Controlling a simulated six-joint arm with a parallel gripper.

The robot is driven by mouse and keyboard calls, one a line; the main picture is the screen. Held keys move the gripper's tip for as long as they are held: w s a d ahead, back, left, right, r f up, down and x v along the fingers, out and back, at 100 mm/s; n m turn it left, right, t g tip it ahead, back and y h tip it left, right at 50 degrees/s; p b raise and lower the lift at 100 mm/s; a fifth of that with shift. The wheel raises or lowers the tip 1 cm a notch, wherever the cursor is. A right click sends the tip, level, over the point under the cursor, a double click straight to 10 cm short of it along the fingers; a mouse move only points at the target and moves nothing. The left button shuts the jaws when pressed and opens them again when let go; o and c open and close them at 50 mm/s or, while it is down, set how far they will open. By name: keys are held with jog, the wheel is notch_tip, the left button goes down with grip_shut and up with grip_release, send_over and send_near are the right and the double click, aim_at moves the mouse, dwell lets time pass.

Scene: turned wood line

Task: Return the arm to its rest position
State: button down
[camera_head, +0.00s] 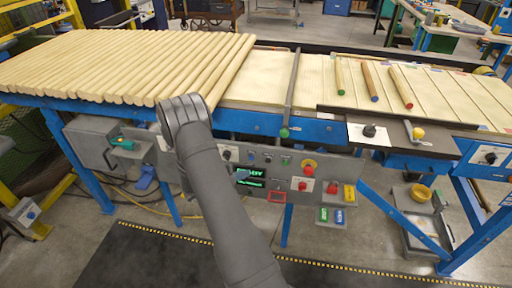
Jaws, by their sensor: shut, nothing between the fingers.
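My arm (215,195) rises from the bottom of the picture and leans left. Its rounded grey joint (183,109) shows in front of the near edge of the line, over the ends of the wooden rods. I cannot make out gripper fingers; the gripper is not visible, so what it is near cannot be seen. No held thing shows.
Many pale turned rods (120,65) lie side by side on the line at left. Three coloured-tip rods (371,82) lie apart on the slatted bed (440,95) at right. A control panel (290,175) with buttons hangs below. A dark floor mat (150,255) is clear.

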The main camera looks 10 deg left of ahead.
jog(key=s, duration=0.3)
jog(key=shift+s, duration=0.4)
jog(key=shift+w, duration=0.15)
